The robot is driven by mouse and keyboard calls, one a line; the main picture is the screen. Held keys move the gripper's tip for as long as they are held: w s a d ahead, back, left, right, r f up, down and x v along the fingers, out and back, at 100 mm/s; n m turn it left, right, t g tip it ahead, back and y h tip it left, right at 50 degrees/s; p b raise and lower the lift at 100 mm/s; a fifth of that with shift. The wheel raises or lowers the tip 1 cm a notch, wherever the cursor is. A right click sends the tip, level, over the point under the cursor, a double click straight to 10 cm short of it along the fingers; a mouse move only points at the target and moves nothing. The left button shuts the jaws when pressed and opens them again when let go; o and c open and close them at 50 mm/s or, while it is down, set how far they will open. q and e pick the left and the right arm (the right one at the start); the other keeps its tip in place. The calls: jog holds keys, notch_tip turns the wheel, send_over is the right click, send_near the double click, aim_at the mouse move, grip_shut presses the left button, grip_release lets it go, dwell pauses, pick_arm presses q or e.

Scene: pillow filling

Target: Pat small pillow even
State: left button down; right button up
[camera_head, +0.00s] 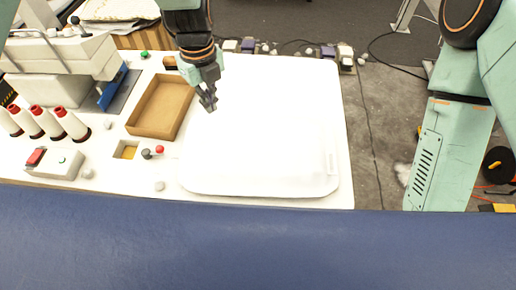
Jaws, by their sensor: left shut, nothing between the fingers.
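The small pillow (265,135) is white and lies flat on the white table at the middle of the head view. Its surface is so bright that bumps or hollows cannot be made out. My left gripper (209,104) points down over the pillow's left part, near the brown tray. Its fingers are together with nothing between them. I cannot tell whether the fingertips touch the pillow. My right arm comes in at the right side, and its gripper is out of view.
A brown open tray (136,126) stands left of the pillow. White machinery (60,65), several red-topped spools (71,124) and a switch box (56,162) fill the table's left side. Small blocks and pedals (328,52) lie behind the pillow. The grey floor at right holds cables.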

pick_arm(q)
jog(key=b, duration=0.5)
send_over(217, 133)
jog(key=f, duration=0.7)
jog(key=shift+w+a, duration=0.15)
jog(key=shift+w, duration=0.1)
jog(key=shift+s+f+b, duration=0.15)
jog(key=shift+f+b, duration=0.05)
jog(key=shift+b, duration=0.25)
jog(key=shift+s+d, duration=0.25)
jog(key=shift+w+f, duration=0.1)
jog(key=shift+w, duration=0.1)
jog(key=shift+w+a+f, duration=0.2)
jog(key=shift+s+d+f+b, duration=0.1)
jog(key=shift+s+f+b, duration=0.1)
jog(key=shift+f+b, duration=0.3)
jog(key=shift+s+d+f+b, duration=0.15)
jog(key=shift+f+b, duration=0.1)
jog(key=shift+f, duration=0.3)
jog(key=shift+w+a+r, duration=0.1)
jog(key=shift+a+r, duration=0.05)
notch_tip(217, 133, up, 5)
jog(key=p, duration=0.5)
jog(key=shift+f, duration=0.3)
